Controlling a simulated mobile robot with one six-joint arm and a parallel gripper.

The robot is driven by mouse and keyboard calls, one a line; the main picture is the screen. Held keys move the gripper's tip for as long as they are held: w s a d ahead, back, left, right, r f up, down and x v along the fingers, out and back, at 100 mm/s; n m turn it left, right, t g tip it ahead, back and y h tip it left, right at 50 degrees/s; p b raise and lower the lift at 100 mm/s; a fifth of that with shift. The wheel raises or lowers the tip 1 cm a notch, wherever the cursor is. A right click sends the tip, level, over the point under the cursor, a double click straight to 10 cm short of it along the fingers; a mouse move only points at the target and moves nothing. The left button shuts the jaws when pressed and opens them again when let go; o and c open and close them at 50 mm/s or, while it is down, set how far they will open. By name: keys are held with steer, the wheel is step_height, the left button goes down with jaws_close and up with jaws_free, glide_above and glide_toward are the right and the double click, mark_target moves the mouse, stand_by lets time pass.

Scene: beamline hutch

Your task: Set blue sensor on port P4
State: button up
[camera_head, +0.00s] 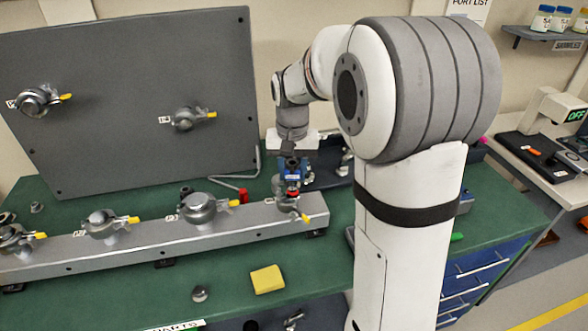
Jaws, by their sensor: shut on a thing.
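My gripper (292,162) points down over the right end of the grey rail (160,240) and is shut on the blue sensor (291,182). The sensor is upright, with a red band near its lower end. It is right above the rightmost rail port (288,198), which has a yellow-tipped handle. I cannot tell whether the sensor touches the port. Several other ports with yellow handles sit along the rail to the left. The port labels are too small to read, so I cannot tell which is P4.
A grey upright panel (130,100) with two more ports stands behind the rail. A yellow block (267,279) and a small metal part (200,293) lie on the green bench (330,275) in front.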

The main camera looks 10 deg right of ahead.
steer(key=shift+f+b, duration=0.35)
steer(key=shift+f, duration=0.2)
stand_by(1.2)
steer(key=o, duration=1.2)
steer(key=shift+c, duration=0.2)
step_height(320, 180, up, 7)
steer(key=shift+r+b, duration=0.2)
steer(key=shift+b, duration=0.1)
steer(key=s+f+n+t, duration=0.1)
steer(key=s+f, duration=0.1)
steer(key=s, duration=0.8)
steer(key=s+f+n+t, duration=0.2)
steer(key=s+f, duration=0.1)
steer(key=s, duration=0.8)
steer(key=shift+s+d, duration=0.2)
steer(key=shift+s, duration=0.05)
